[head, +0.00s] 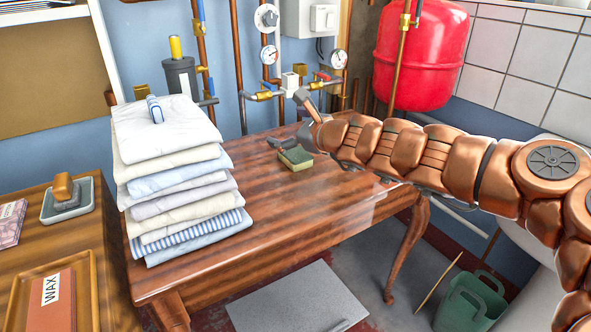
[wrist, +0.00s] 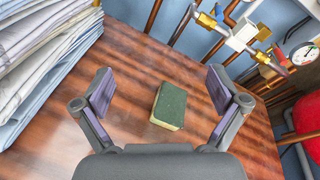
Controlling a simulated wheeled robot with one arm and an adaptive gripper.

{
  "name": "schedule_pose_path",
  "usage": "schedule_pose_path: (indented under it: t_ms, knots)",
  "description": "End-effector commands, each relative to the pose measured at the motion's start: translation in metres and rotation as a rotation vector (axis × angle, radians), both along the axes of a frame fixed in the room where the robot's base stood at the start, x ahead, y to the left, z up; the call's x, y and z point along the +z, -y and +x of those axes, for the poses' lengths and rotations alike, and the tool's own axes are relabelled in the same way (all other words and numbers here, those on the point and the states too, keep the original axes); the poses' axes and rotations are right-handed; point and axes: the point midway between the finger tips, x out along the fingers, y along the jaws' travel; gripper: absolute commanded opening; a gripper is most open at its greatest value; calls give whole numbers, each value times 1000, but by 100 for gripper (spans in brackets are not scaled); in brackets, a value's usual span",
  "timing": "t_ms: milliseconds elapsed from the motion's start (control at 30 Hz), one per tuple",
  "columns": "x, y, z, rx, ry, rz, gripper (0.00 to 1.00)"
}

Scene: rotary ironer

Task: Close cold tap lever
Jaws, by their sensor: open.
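A small blue lever (head: 267,87) sits on a brass valve (head: 264,95) on the pipework behind the table. I take it for the cold tap lever, though other blue handles show nearby. It also shows at the top of the wrist view (wrist: 213,10), beside its brass valve (wrist: 205,20). A red lever (head: 323,76) is on the fitting to its right. My gripper (head: 290,121) is open and empty over the table's back part, in front of and below the valves. In the wrist view its fingers (wrist: 160,84) are spread, touching nothing, with the valves beyond the right finger.
A green and yellow sponge (head: 295,157) lies on the wooden table (head: 265,215) by my gripper. A tall stack of folded linen (head: 180,185) stands at left. A white box (wrist: 243,33), pipes, a gauge (head: 338,58) and a red tank (head: 418,55) crowd the wall.

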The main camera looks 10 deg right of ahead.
Motion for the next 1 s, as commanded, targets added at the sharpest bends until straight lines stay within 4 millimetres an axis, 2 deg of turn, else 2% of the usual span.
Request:
schedule_pose_path:
  t_ms: [33, 100, 200, 300, 767, 1000]
  knots:
    - [-27, 19, 10, -70, -72, 87, 97]
    - [-54, 40, 19, -151, -162, 184, 97]
    - [-83, 59, 24, -230, -261, 280, 97]
    - [-100, 67, 25, -271, -316, 328, 97]
    - [-114, 61, 50, -282, -329, 342, 97]
    - [-130, 48, 71, -281, -332, 337, 97]
